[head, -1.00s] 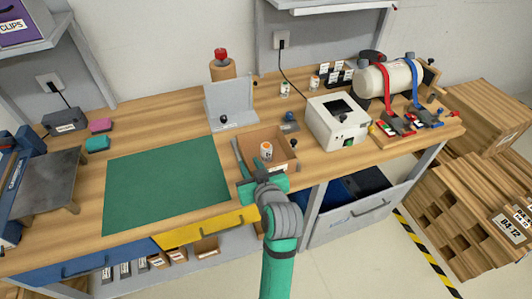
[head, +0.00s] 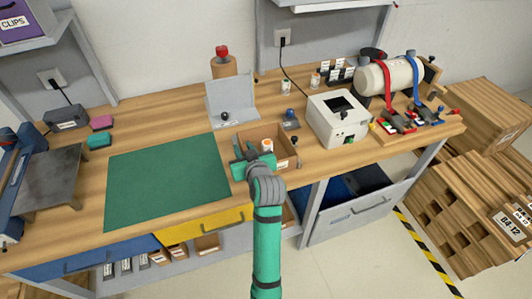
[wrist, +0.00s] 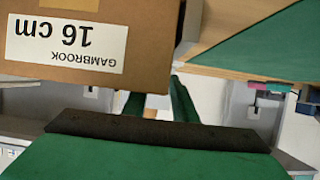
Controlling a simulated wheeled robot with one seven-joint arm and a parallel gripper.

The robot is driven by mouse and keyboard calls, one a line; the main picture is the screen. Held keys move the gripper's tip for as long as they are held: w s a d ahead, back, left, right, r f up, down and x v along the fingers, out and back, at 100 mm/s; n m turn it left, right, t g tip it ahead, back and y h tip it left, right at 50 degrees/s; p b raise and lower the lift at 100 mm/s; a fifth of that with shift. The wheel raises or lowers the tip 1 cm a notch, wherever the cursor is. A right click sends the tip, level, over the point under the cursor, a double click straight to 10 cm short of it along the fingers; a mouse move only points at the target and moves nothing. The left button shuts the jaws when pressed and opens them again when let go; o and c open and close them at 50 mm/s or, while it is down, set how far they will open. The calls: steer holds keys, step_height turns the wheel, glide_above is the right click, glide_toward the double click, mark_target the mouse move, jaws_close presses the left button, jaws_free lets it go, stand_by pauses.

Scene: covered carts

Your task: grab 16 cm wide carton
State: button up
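The carton is an open brown box (head: 287,158) on the wooden bench, with a white jar with an orange label (head: 267,146) inside. In the wrist view, the carton's side (wrist: 150,70) fills the upper left, with an upside-down label (wrist: 66,42) reading "GAMBROOK 16 cm". My gripper (head: 251,150) is at the carton's near left side in the head view. In the wrist view, its two green fingers (wrist: 157,103) stand apart, and the carton hides part of them. I cannot tell whether they touch it. Nothing is seen held between them.
A green mat (head: 165,183) lies left of the carton. A grey angled stand (head: 231,97) is behind it. An open grey drawer (head: 358,213) juts out below the bench.

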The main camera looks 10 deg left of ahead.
jaws_close()
steer(key=shift+r, duration=0.15)
